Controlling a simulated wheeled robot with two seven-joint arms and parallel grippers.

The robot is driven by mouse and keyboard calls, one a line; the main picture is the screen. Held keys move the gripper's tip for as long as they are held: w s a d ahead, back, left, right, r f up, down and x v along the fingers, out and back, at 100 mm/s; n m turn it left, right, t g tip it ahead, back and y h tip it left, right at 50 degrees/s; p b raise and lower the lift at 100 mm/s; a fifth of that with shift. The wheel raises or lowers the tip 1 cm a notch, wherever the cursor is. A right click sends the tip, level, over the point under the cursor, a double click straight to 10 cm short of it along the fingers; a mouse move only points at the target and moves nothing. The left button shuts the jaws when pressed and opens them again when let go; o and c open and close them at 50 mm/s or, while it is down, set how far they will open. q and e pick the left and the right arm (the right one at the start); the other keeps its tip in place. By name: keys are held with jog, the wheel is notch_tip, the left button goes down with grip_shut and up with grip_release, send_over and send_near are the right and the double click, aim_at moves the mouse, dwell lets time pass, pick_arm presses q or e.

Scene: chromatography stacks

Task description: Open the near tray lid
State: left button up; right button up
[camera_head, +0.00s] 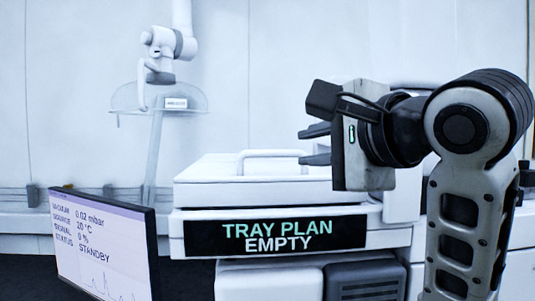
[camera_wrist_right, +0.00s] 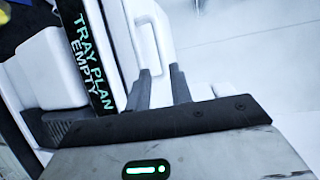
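The near tray lid (camera_head: 225,173) is white, with a raised white bar handle (camera_head: 272,153) on top. It lies flat and looks closed, above a black panel reading "TRAY PLAN EMPTY" (camera_head: 275,237). My right gripper (camera_head: 303,145) comes in from the right, its two dark fingers apart and pointing left, near the right end of the handle. In the right wrist view the fingertips (camera_wrist_right: 160,69) are apart, with nothing visibly clamped. The handle (camera_wrist_right: 162,32) lies just beyond them; I cannot tell if they touch. My left gripper is not in view.
A monitor (camera_head: 103,248) reading "STANDBY" stands at the front left. A white jointed arm (camera_head: 168,45) with a clear canopy (camera_head: 135,98) hangs at the back left. A dark vented block (camera_head: 365,281) is below the panel. The space above the lid's left part is clear.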

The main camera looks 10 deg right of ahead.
aim_at(275, 154)
jog(key=p+x, duration=0.2)
jog(key=x, duration=1.1)
jog(key=shift+w+f+p, duration=0.1)
jog(key=shift+p, duration=0.25)
grip_shut()
